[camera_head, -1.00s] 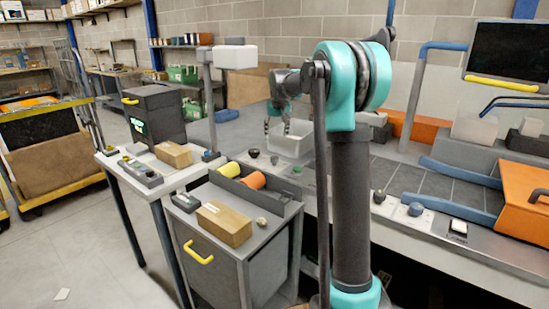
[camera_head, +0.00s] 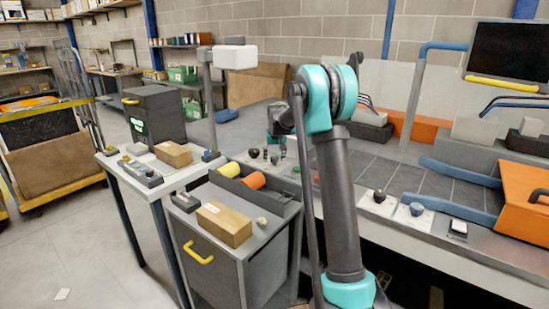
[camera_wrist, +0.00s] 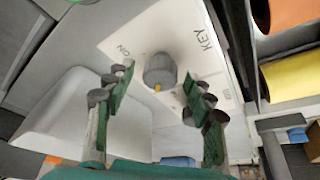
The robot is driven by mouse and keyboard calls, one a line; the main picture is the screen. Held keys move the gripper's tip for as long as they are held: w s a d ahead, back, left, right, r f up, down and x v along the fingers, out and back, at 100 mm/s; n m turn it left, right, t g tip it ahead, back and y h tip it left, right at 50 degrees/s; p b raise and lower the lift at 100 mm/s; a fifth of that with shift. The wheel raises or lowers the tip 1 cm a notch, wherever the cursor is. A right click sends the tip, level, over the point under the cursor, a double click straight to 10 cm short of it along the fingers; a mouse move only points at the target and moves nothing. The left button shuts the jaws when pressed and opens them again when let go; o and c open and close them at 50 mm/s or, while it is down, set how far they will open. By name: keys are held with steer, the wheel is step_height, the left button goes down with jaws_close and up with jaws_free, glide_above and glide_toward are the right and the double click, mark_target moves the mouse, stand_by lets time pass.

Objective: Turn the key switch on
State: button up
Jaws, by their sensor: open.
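The key switch (camera_wrist: 160,70) is a round grey knob with a small yellow mark on its edge nearest my gripper. It stands on a white plate (camera_wrist: 135,37) printed KEY and ON; a second label is partly hidden by a finger. In the wrist view my gripper (camera_wrist: 157,92) is open. Its green and grey fingers reach to either side of the knob, with visible gaps between them and it. In the head view my gripper (camera_head: 275,150) is low over the panel by several small dark knobs, and I cannot tell there which is the key switch.
A yellow roll (camera_wrist: 290,75) and an orange roll (camera_wrist: 295,15) lie in a grey tray at right. In the head view a cardboard box (camera_head: 224,223) sits on the cabinet.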

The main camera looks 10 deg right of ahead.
steer(key=shift+c, duration=0.3)
steer(key=c, duration=1.1)
steer(key=m+h, duration=0.1)
steer(key=m, duration=0.3)
steer(key=shift+a+h, duration=0.15)
steer(key=shift+h, duration=0.25)
steer(key=m, duration=0.2)
steer(key=m+g+h, duration=0.1)
steer(key=m, duration=0.2)
steer(key=shift+w+a+h, duration=0.1)
steer(key=shift+w+h, duration=0.05)
steer(key=shift+h, duration=0.15)
steer(key=m, duration=0.2)
steer(key=m+g, duration=0.1)
steer(key=m, duration=0.1)
steer(key=shift+w+m+g+h, duration=0.1)
steer(key=shift+m+g+h, duration=0.2)
steer(key=shift+h, duration=0.1)
steer(key=shift+w+m+g, duration=0.1)
steer(key=shift+m+g, duration=0.8)
steer(key=shift+m, duration=1.3)
